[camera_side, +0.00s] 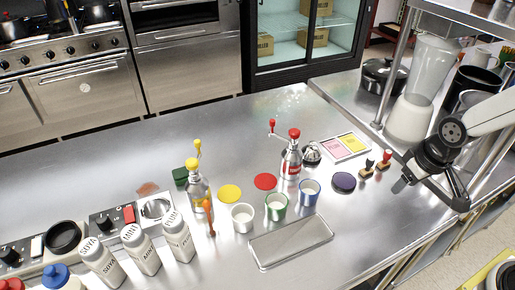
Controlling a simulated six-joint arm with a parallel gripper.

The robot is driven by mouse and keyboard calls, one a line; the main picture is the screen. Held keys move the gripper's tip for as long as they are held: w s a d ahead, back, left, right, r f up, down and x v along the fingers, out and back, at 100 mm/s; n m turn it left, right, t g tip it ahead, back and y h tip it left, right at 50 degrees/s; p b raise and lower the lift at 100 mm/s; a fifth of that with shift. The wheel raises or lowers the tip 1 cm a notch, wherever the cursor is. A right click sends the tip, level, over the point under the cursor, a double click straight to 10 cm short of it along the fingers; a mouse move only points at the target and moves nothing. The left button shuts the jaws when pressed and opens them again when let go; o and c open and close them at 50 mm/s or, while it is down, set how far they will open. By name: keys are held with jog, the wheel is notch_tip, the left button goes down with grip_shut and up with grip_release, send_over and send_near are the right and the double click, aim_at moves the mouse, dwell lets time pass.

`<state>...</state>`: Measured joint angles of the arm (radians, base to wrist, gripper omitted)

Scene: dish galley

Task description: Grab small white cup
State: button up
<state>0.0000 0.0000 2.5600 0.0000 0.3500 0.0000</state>
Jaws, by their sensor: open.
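A small white cup (242,219) stands upright on the steel counter, left of a green cup (276,207) and a blue cup (309,193). The three form a slanting row. My gripper (431,193) is over the right part of the counter, open and empty. It is far to the right of the white cup and apart from it. The white cup is in plain view, with nothing covering it.
A clear-topped tray (291,243) lies in front of the cups. Yellow (230,194), red (265,181) and purple (343,182) discs lie nearby. White bottles (140,250) stand at left; a blender (418,95) at right.

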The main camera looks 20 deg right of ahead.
jog(key=o, duration=0.6)
jog(key=shift+c, duration=0.2)
jog(key=shift+r, duration=0.1)
